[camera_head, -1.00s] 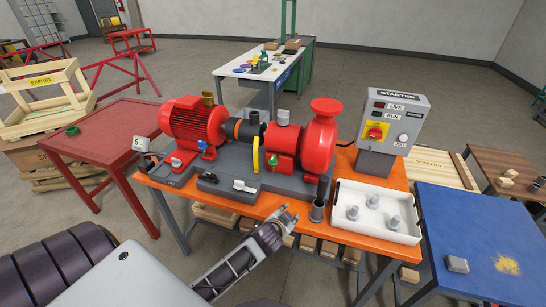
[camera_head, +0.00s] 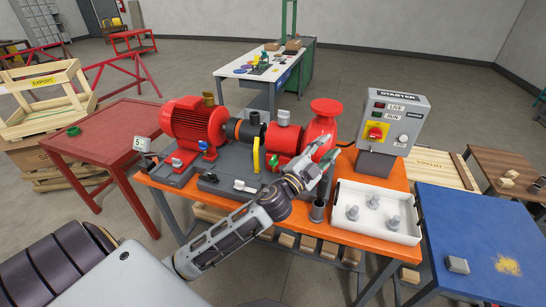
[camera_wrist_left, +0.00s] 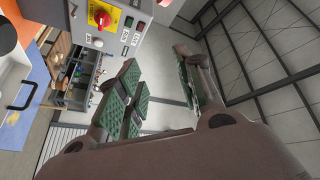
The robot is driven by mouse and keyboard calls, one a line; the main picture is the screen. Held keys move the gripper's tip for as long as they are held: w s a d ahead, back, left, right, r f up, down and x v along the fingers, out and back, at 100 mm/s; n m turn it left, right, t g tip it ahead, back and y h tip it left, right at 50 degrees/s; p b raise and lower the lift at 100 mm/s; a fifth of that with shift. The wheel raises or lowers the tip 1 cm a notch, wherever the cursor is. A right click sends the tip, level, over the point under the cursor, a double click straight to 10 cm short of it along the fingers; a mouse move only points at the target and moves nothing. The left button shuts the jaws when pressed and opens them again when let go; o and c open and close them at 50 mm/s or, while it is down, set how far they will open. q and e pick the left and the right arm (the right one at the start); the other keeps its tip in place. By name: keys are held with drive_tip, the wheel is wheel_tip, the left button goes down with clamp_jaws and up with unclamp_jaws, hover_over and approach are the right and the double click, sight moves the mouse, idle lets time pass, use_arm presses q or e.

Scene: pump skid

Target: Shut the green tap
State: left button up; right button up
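The green tap (camera_head: 273,162) is a small green handle low on the front of the red pump block (camera_head: 283,141), just right of a yellow upright lever. My left gripper (camera_head: 325,163) is in front of the red pump's right end, to the right of the green tap and apart from it. In the left wrist view its two fingers with green pads (camera_wrist_left: 158,95) are spread apart with nothing between them. The tap does not show in the left wrist view. My right gripper is not in view.
The yellow lever (camera_head: 256,158), a blue tap (camera_head: 203,146) and a red tap (camera_head: 176,162) are on the skid to the left. The starter box (camera_head: 390,130), white tray (camera_head: 378,225) and dark cup (camera_head: 317,211) are to the right on the orange table (camera_head: 225,205).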

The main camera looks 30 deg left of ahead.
use_arm(q)
drive_tip(key=s+d+r+m+g+h, duration=0.1)
drive_tip(key=d+r+m+g+h, duration=0.1)
drive_tip(key=d+m+g+h, duration=0.6)
drive_tip(key=s+d+r+m+g+h, duration=0.2)
drive_tip(key=d+m+g+h, duration=0.15)
drive_tip(key=m, duration=0.75)
drive_tip(key=w+a+f+m+g+y, duration=0.2)
drive_tip(key=a+f+m+g+y, duration=0.1)
drive_tip(key=a+f+m+y, duration=0.3)
drive_tip(key=w+a+n+g+y, duration=0.1)
drive_tip(key=a+n+y, duration=0.3)
drive_tip(key=a, duration=2.1)
drive_tip(key=y, duration=0.6)
drive_tip(key=shift+a+f+g, duration=0.3)
drive_tip(key=shift+g, duration=0.05)
drive_tip(key=shift+y, duration=0.25)
